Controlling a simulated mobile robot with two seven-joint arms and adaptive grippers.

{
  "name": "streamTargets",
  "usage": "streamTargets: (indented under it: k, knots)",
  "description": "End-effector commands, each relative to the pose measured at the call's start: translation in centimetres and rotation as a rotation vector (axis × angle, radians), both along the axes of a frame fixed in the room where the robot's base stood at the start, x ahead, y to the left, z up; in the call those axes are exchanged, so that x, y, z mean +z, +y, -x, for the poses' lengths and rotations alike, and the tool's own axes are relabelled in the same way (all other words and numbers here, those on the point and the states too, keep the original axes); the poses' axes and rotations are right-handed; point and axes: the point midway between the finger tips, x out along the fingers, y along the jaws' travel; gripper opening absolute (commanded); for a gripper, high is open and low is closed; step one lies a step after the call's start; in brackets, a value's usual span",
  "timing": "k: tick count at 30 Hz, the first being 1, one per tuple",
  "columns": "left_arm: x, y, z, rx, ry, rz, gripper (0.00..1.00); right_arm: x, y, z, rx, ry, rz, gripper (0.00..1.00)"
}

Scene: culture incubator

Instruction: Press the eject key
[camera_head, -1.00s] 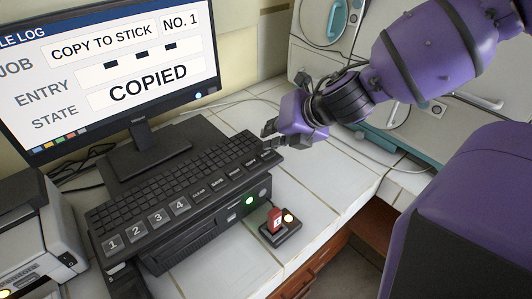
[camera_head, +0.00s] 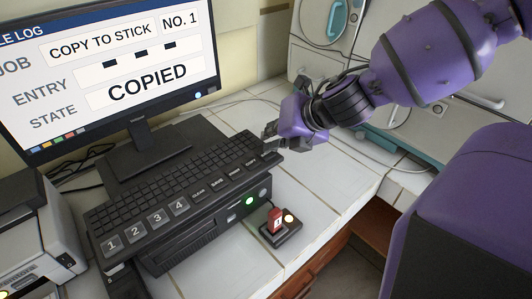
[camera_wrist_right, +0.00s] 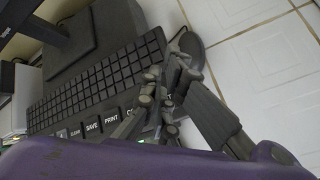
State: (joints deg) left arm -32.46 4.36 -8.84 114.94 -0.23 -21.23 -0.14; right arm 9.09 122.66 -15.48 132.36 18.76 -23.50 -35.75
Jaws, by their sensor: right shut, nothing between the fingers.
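The black keyboard (camera_head: 175,180) lies on the desk with a front row of labelled keys, including several numbers, CLEAR, SAVE, PRINT and COPY (camera_head: 251,162). No eject label is readable; the right end of that row is hidden behind my right gripper (camera_head: 268,146). This gripper is shut and empty, with its fingertips low over or at the keyboard's right end. Whether they touch a key I cannot tell. In the right wrist view, the gripper (camera_wrist_right: 160,112) covers the row beyond PRINT (camera_wrist_right: 111,116). My left gripper is not in view.
The monitor (camera_head: 110,70) reads COPY TO STICK, NO. 1, state COPIED. A red stick (camera_head: 275,219) stands in a small dark dock (camera_head: 281,236) with a lit amber light. A green light (camera_head: 249,201) glows on the box below the keyboard.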

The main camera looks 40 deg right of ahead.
Motion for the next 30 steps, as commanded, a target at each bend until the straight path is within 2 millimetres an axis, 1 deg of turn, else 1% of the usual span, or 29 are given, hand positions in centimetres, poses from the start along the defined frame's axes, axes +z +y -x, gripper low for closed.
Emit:
streamTargets:
  k: [12,20,24,30]
  knots:
    - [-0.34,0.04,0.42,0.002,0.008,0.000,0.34,-0.49,0.01,0.00,0.000,0.000,0.000,0.00]
    - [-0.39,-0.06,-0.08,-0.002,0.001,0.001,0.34,-0.78,0.02,0.01,0.001,0.001,0.000,0.00]
    - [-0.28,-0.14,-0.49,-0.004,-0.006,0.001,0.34,-0.74,0.02,0.02,0.001,0.001,0.000,0.00]
    - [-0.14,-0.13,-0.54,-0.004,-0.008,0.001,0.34,-0.54,0.00,0.02,0.000,0.000,0.000,0.00]
